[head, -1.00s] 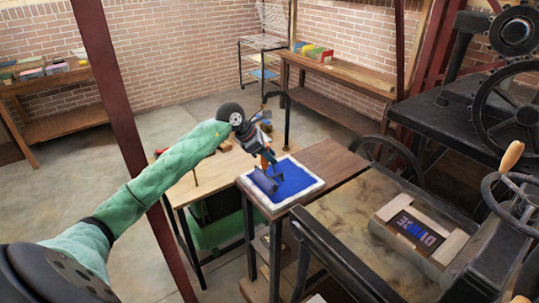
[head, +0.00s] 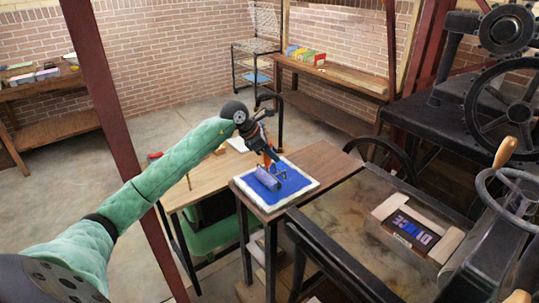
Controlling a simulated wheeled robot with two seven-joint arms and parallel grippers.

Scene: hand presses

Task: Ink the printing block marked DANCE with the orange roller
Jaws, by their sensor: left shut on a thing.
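My left gripper (head: 266,146) is shut on the orange roller's handle (head: 267,159). The roller's cylinder (head: 268,178) is coated blue and lies at the blue ink on the white-rimmed ink slab (head: 244,184); I cannot tell how firmly it touches. The slab sits on a small wooden table. My right gripper is not in view.
The press bed (head: 345,215) has bare room left of the block. A handwheel with a wooden knob (head: 507,152) and large gears stand at the right. A dark red post (head: 101,95) rises beside my left arm. A lower wooden table (head: 198,181) stands behind the slab.

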